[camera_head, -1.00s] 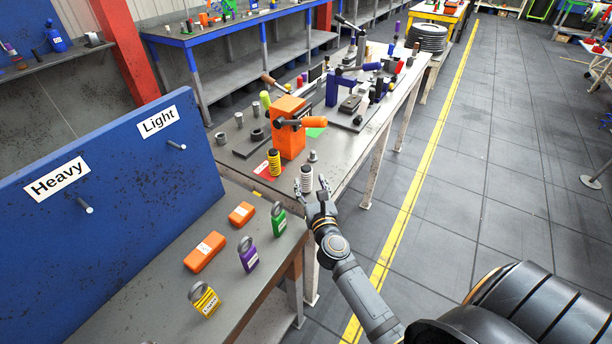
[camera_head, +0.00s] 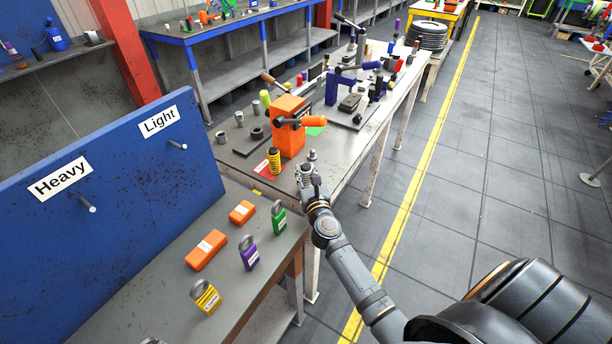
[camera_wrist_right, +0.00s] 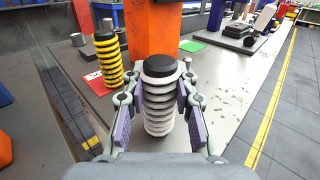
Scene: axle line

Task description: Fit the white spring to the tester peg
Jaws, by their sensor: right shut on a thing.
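The white spring (camera_wrist_right: 159,98), with a dark top, stands upright between the fingers of my right gripper (camera_wrist_right: 160,108) in the right wrist view. The right gripper (camera_head: 309,182) is shut on it at the near part of the grey bench; in the head view the gripper largely hides the spring (camera_head: 306,169). A small metal peg-like piece (camera_head: 312,156) stands just beyond the gripper, near the orange tester (camera_head: 290,125) with its orange-handled lever. I cannot tell for certain that this piece is the tester peg. My left gripper is not in view.
A yellow-and-black spring (camera_head: 274,161) stands left of the gripper, by a red card (camera_head: 262,168). Several metal cups stand behind. A blue board (camera_head: 120,180) reads Heavy and Light.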

